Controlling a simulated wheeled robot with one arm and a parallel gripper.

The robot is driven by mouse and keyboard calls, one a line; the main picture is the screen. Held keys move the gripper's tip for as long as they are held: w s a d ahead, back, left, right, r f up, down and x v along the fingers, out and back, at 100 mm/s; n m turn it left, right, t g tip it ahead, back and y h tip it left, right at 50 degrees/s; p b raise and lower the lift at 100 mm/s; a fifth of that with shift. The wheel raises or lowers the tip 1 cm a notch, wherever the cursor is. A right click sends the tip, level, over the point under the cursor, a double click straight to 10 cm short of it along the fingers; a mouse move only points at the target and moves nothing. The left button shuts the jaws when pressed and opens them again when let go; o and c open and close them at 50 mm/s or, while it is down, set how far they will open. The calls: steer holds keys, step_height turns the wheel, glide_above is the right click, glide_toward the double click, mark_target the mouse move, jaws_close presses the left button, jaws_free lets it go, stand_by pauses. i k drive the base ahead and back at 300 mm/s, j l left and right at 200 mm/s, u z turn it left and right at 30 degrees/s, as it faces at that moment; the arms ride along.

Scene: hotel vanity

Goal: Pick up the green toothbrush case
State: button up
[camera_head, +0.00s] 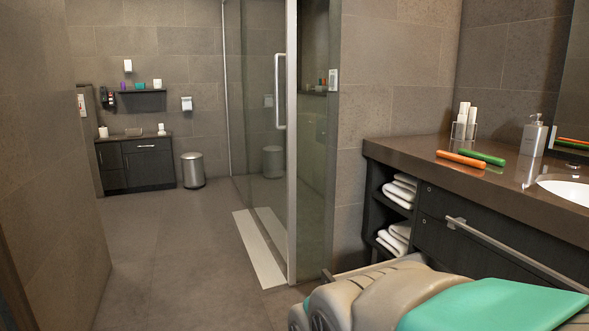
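The green toothbrush case (482,158) is a slim rounded tube lying on the dark brown vanity counter (405,150) at the right. An orange case (461,159) of like shape lies beside it, a little nearer and to the left. The two are close together; I cannot tell whether they touch. Part of my own beige and teal arm or body fills the bottom right, below the counter and apart from the cases. My gripper's fingers do not show.
A soap dispenser (533,137) and a sink (567,190) are to the right of the cases. A rack of white rolls (465,121) stands behind them. A towel bar (510,250) juts from the vanity front. Floor (180,250) on the left is clear; a glass shower door (260,130) stands mid-picture.

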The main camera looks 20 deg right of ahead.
mark_target(491, 160)
steer(key=i+z, duration=0.1)
steer(key=i, duration=0.85)
steer(key=i+j+z, duration=0.15)
steer(key=i, duration=0.75)
steer(key=i+l+z, duration=0.1)
steer(key=i+z, duration=0.75)
steer(key=i+j+z, duration=0.1)
steer(key=i+z, duration=0.15)
steer(key=z, duration=0.15)
